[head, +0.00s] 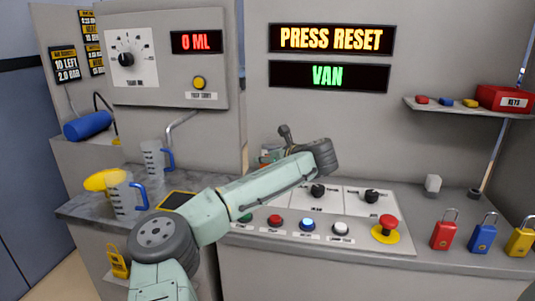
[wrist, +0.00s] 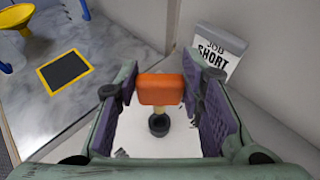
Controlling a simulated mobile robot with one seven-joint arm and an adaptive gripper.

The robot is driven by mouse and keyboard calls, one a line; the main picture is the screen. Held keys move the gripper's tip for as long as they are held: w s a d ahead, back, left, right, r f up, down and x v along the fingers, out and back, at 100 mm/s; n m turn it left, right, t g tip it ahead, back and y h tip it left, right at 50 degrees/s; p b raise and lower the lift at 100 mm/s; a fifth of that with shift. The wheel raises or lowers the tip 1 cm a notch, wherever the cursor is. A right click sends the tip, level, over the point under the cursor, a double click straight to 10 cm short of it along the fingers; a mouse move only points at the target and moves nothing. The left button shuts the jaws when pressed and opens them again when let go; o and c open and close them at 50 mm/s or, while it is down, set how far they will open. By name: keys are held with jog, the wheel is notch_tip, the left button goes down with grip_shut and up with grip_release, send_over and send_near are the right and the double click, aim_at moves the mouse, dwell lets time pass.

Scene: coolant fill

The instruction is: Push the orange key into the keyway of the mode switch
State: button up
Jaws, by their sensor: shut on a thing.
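The orange key (wrist: 160,89) is between the purple pads of my gripper (wrist: 160,95) in the wrist view, its block-shaped head uppermost. My gripper is shut on it. A short yellowish shaft shows below the head and points at the dark round keyway of the mode switch (wrist: 158,125) on a white plate. The shaft's tip is at or just over the keyway; I cannot tell how far in it is. In the head view my gripper (head: 272,154) is mostly hidden behind my arm, and the key and mode switch cannot be made out.
The console has a row of buttons, two black knobs and a red emergency stop (head: 385,228). Padlocks (head: 444,229) stand at the right. Jugs (head: 127,198) stand on the left counter. A shelf (head: 455,106) holds small coloured blocks and a red keys box (head: 505,98). Displays read "PRESS RESET" and "VAN".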

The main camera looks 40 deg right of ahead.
jog(key=shift+f+b, duration=0.3)
jog(key=shift+f, duration=1)
jog(key=shift+r+p, duration=0.1)
jog(key=shift+p, duration=0.95)
dwell(0.6)
jog(key=shift+f, duration=0.25)
jog(key=shift+f, duration=0.35)
jog(key=shift+f+b, duration=0.35)
jog(key=shift+f, duration=0.7)
jog(key=o, duration=1.1)
jog(key=v, duration=1.2)
jog(key=shift+r, duration=0.15)
jog(key=shift+c, duration=0.6)
